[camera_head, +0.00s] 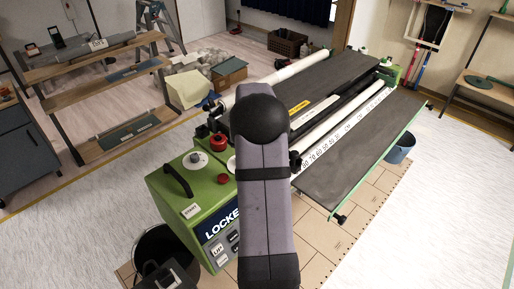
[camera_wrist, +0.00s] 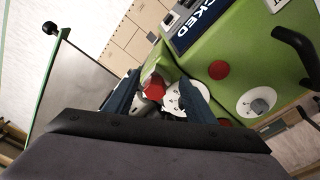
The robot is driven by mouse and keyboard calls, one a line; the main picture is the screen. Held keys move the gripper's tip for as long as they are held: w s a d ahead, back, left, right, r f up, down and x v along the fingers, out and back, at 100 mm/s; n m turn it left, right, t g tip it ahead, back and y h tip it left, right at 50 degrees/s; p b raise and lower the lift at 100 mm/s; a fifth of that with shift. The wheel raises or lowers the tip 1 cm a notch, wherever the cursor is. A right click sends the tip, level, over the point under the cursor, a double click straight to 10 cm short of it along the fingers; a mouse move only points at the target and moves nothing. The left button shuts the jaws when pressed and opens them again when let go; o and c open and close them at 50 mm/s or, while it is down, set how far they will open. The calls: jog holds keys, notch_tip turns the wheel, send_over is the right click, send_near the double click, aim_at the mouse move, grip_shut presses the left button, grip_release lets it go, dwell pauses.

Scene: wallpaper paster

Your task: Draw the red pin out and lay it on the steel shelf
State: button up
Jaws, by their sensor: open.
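In the wrist view, a red piece (camera_wrist: 153,85), which looks like the red pin, shows between the two dark blue fingers of my gripper (camera_wrist: 161,82). It is nearer the left finger, beside a white round part (camera_wrist: 187,97). I cannot tell whether a finger touches it. In the head view, my arm covers the gripper and this red piece. I cannot tell which surface is the steel shelf; a rack (camera_head: 99,73) with brown boards and grey tops stands at the left.
The green machine (camera_head: 169,193) carries a black handle (camera_head: 176,180), a red button (camera_head: 222,178), a red knob (camera_head: 217,142) and a "LOCKED" display (camera_wrist: 193,24). Rollers and a dark table (camera_head: 354,153) extend right. A black bucket (camera_head: 147,248) stands in front.

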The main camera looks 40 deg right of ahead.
jog(key=d+r+m, duration=0.1)
jog(key=w+r, duration=0.1)
jog(key=r, duration=0.1)
jog(key=w+d+r+m, duration=0.1)
jog(key=shift+w+d+r+m+h, duration=0.2)
jog(key=shift+d+r+m+h, duration=0.1)
jog(key=shift+d+r+h, duration=0.1)
jog(key=shift+s+a+m, duration=0.35)
jog(key=shift+s+m, duration=0.15)
jog(key=shift+m, duration=0.6)
jog(key=shift+s+a+m, duration=0.1)
jog(key=shift+s+m, duration=0.05)
jog(key=shift+m, duration=0.65)
jog(key=shift+f, duration=0.15)
jog(key=shift+d+f+p, duration=0.2)
jog(key=shift+f+p, duration=0.45)
jog(key=shift+f, duration=1.15)
jog(key=shift+d+f+p, duration=0.2)
jog(key=shift+f+p, duration=0.45)
jog(key=shift+f, duration=1.1)
jog(key=shift+c, duration=0.3)
jog(key=c, duration=1.2)
jog(key=shift+r, duration=0.1)
jog(key=shift+r, duration=0.1)
